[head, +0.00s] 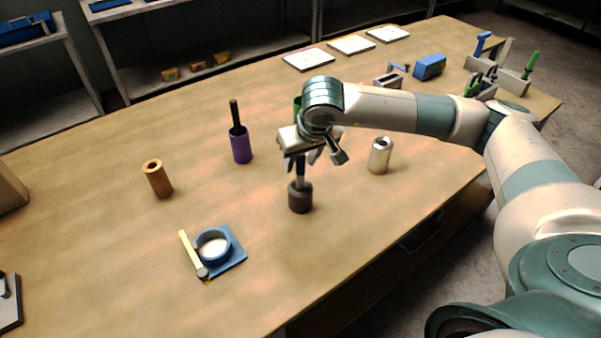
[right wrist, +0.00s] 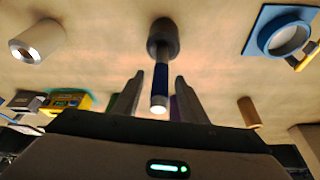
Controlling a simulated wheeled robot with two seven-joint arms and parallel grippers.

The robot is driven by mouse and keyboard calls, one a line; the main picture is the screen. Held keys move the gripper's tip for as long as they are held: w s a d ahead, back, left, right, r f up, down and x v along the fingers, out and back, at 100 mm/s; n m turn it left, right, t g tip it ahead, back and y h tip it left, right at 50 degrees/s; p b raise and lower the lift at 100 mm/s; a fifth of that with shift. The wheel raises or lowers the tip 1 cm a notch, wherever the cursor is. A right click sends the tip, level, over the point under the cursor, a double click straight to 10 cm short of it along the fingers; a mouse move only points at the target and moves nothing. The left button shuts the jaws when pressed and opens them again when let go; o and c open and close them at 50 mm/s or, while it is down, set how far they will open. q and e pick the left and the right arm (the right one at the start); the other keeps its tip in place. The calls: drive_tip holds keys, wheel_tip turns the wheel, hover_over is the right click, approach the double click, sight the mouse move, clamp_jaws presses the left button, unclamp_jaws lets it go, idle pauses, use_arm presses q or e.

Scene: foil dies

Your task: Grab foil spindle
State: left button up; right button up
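A dark grey cylinder with a blue stem (head: 300,198) stands upright near the middle of the table; I cannot tell for sure that it is the foil spindle. My right gripper (head: 301,158) points down over it, fingers around the top of the stem. In the right wrist view the stem (right wrist: 160,82) lies between the two open fingers (right wrist: 158,98), with a gap on each side. A copper roll (head: 158,179), a purple roll with a black handle (head: 241,147) and a silver roll (head: 379,156) stand around it. A green thing (head: 297,106) is mostly hidden behind my gripper. My left gripper is out of view.
A blue plate with a ring (head: 231,256) and a yellow-and-grey tool (head: 190,252) lie at the front left. White sheets (head: 308,59) lie along the back edge. A blue box (head: 429,67) and a tool holder (head: 511,82) stand at the far right. The left table area is mostly clear.

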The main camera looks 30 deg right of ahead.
drive_tip(key=shift+f, duration=0.15)
idle(0.3)
clamp_jaws()
drive_tip(key=shift+w, duration=0.1)
drive_tip(key=shift+r+b, duration=0.4)
drive_tip(key=shift+r, duration=0.35)
wheel_tip(320, 180, up, 7)
drive_tip(key=b, duration=0.2)
drive_tip(key=shift+r+b, duration=0.1)
drive_tip(key=shift+b, duration=0.25)
drive_tip(key=shift+r, duration=0.75)
